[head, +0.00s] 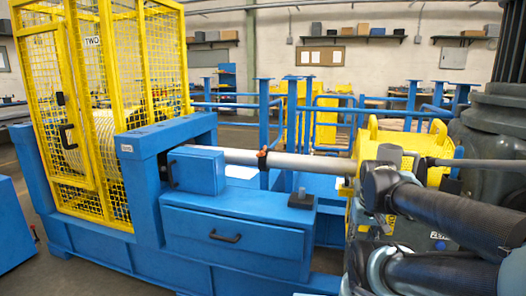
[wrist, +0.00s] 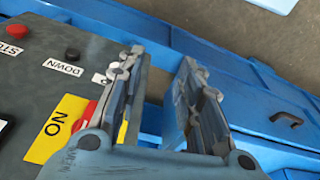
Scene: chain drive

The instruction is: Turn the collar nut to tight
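A small orange and dark collar (head: 263,160) sits around the long grey shaft (head: 315,165) in the head view. I cannot tell for certain that it is the collar nut, nor how tight it is. My gripper (wrist: 160,65) is open in the wrist view, its two fingers apart with nothing between them. It is above a dark control panel (wrist: 45,85) and blue metalwork. In the head view my arm reaches in from the right, and the gripper is partly hidden by my own links. The collar does not show in the wrist view.
The panel carries a red button (wrist: 15,31), a black button (wrist: 72,54) and a yellow label (wrist: 57,128). A blue machine frame (head: 160,140) with a drawer (head: 235,230) and a yellow mesh cage (head: 65,120) stands left. Blue railings (head: 265,120) are behind.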

